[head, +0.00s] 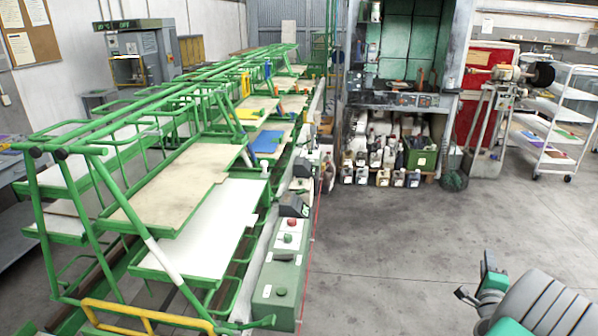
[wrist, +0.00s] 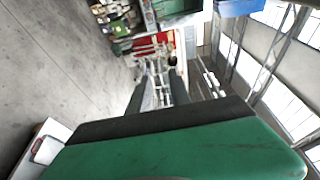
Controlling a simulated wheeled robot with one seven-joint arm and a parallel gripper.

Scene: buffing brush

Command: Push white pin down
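I cannot make out the white pin in either view. The buffing machine (head: 507,74) stands at the far right of the head view, with a dark round brush (head: 541,75) on its right end. It also shows small and far off in the wrist view, near the fingertips. My gripper (head: 478,280) is at the lower right of the head view, well short of the machine. In the wrist view, my gripper (wrist: 160,82) has two dark fingers standing apart with a gap between them. It is open, and I see nothing held.
A white shelf trolley (head: 548,120) stands right of the machine, and a red panel (head: 486,85) is behind it. Bottles and containers (head: 385,150) crowd the floor under a bench. A long green rack (head: 170,180) fills the left. The grey floor (head: 420,250) between is clear.

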